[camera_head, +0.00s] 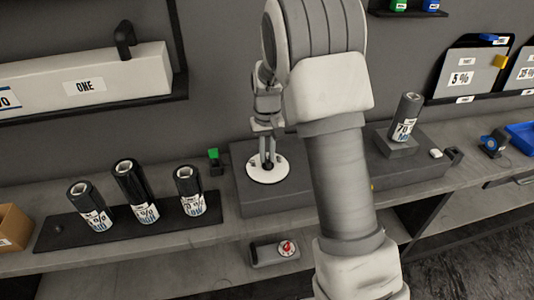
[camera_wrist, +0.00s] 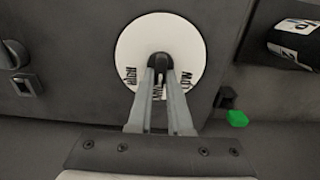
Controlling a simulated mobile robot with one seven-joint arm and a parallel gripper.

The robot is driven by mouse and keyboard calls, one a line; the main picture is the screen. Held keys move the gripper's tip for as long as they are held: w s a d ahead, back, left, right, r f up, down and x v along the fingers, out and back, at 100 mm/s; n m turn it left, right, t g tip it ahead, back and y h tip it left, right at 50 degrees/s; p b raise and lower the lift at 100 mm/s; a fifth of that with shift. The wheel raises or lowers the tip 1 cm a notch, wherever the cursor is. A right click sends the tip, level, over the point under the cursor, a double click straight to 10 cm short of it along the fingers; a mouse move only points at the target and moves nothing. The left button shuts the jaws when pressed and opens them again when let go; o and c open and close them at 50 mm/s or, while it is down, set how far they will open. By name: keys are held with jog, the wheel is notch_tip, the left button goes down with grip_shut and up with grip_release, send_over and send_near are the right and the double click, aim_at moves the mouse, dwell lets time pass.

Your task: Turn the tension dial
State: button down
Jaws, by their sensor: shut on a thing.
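The tension dial is a black knob (camera_wrist: 159,62) on a round white plate (camera_head: 281,172) with printed labels, set on top of a dark grey box (camera_head: 300,194). The plate also shows in the wrist view (camera_wrist: 190,38). My gripper (camera_head: 268,160) points down over the plate and is shut on the knob, with its two fingers along the knob's sides. The fingers hide part of the printed labels, so the dial's setting cannot be read.
Several dark film rolls (camera_head: 131,184) stand on a tray at the left, and one more roll (camera_head: 406,115) stands on the box's right side. A green-topped switch (camera_head: 213,155) sits just left of the box. A red knob (camera_head: 286,248) is on a lower unit.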

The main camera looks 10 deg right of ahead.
aim_at(267, 157)
jog(key=c, duration=0.8)
grip_release()
jog(key=shift+c, duration=0.2)
jog(key=shift+r, duration=0.1)
notch_tip(267, 157, up, 17)
jog(key=p, duration=0.1)
jog(key=shift+r, duration=0.15)
